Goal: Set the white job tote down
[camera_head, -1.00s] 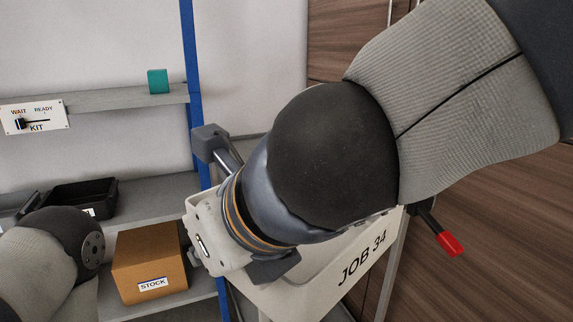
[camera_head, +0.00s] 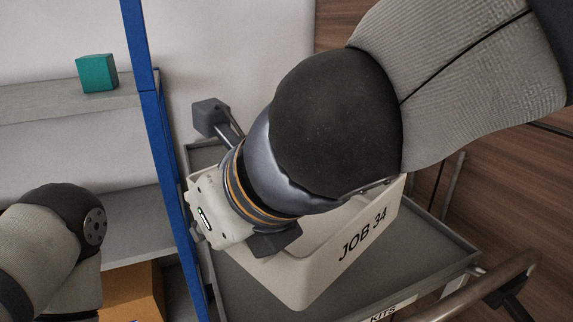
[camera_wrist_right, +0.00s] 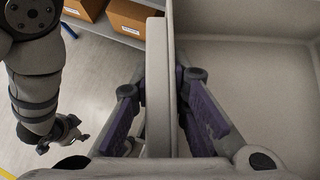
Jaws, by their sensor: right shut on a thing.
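The white job tote (camera_head: 330,262), marked JOB 34, is in the middle of the head view, over a grey cart top (camera_head: 440,250) with a KITS label. I cannot tell whether its bottom touches the cart. My right gripper (camera_wrist_right: 162,85) is shut on the tote's wall, one finger on each side, in the right wrist view. The tote's inside (camera_wrist_right: 245,85) looks empty where it shows. My right arm hides much of the tote in the head view. My left gripper (camera_wrist_right: 66,132) is small in the wrist view, away from the tote; its opening is unclear.
A blue shelf post (camera_head: 155,130) stands close left of the tote. A teal cube (camera_head: 97,73) sits on the upper shelf, and an orange-brown box (camera_head: 133,292) is low at left. A cart handle rail (camera_head: 490,281) is at lower right. Bare cart top shows around the tote.

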